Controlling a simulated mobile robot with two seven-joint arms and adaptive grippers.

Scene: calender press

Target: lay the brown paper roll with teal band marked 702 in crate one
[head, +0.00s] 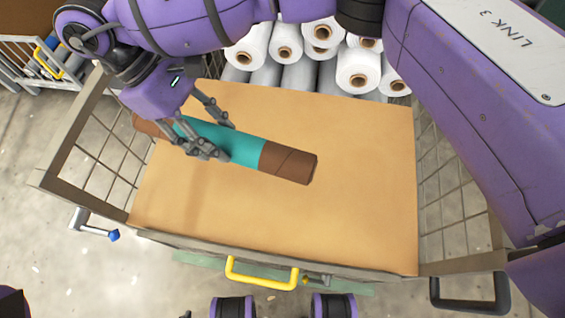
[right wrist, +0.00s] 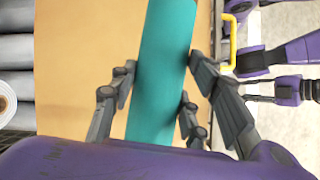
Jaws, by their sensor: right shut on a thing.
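A brown paper roll (head: 288,163) with a wide teal band (head: 243,148) lies across the head view, its left end tilted toward the back. No number is readable on it. My right gripper (head: 218,138) is shut on the teal band, with fingers on both sides. The right wrist view shows the teal band (right wrist: 160,75) between the fingers (right wrist: 158,98). The roll appears to be above a tan sheet (head: 340,215) in a wire-mesh crate (head: 110,165); the exact gap cannot be told. No crate number is readable. My left gripper is not visible.
Several white rolls (head: 322,33) are stacked behind the sheet. Mesh walls stand left and right (head: 455,190). A yellow handle (head: 262,274) is on the front edge. Another cart (head: 35,60) stands at the back left. The sheet's front and right are clear.

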